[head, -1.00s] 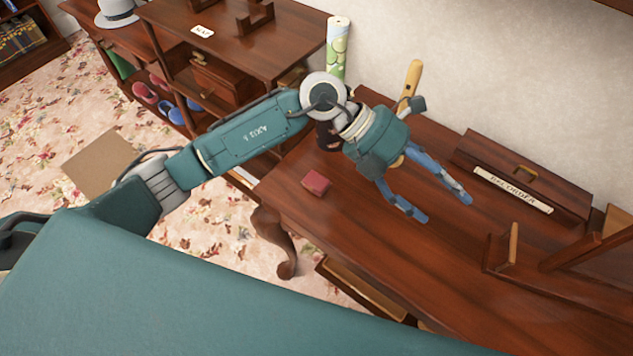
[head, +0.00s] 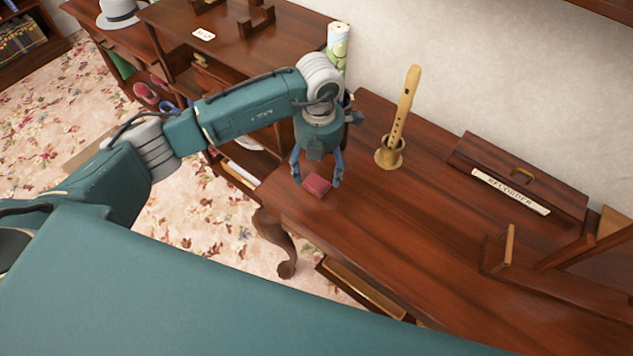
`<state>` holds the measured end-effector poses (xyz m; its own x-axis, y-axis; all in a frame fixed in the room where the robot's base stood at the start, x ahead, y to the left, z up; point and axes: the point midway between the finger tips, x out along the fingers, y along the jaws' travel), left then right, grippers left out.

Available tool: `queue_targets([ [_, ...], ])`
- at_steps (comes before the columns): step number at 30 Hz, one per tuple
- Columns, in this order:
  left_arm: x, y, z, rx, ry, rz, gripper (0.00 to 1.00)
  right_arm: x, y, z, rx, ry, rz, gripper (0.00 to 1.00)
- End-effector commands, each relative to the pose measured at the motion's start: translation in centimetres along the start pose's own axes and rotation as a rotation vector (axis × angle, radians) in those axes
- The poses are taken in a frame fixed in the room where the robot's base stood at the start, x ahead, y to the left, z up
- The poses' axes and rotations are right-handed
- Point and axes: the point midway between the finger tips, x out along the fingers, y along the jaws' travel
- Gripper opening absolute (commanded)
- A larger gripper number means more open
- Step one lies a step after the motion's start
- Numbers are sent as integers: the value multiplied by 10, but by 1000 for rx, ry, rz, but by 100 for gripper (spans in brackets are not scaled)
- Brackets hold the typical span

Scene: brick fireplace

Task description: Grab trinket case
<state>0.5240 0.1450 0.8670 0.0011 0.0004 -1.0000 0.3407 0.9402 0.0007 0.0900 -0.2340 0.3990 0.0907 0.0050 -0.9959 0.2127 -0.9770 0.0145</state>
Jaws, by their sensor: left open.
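My right gripper is not in view.
A recorder (head: 404,105) stands upright in a small holder (head: 389,153) to the right of the gripper. A long box labelled RECORDER (head: 520,178) lies by the wall. The desk's front middle is clear. A wooden shelf unit (head: 250,45) stands behind my arm.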

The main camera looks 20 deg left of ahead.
Motion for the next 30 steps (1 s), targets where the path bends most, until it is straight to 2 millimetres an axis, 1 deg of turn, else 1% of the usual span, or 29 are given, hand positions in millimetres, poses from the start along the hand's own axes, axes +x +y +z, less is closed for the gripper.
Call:
queue_targets([
  [1,5,1,-2,-2,7,0,70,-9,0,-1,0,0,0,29],
  [3,16,2,-3,-1,7,-1,70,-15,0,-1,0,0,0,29],
  [6,31,2,-2,0,4,-2,70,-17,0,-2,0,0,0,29],
  [9,40,3,-1,0,2,0,70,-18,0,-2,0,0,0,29],
  [16,42,2,-1,1,1,-1,70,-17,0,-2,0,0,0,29],
  [17,42,2,-1,1,1,-1,68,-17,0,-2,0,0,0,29],
  [18,42,2,-1,1,1,-1,60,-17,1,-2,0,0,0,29],
  [20,42,2,-1,1,1,-1,48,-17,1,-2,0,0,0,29],
  [24,42,2,-1,1,1,-1,20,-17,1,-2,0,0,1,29],
  [25,42,2,-1,1,1,-1,16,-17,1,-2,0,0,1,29],
  [30,42,2,-1,1,1,-1,16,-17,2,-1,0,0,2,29],
])
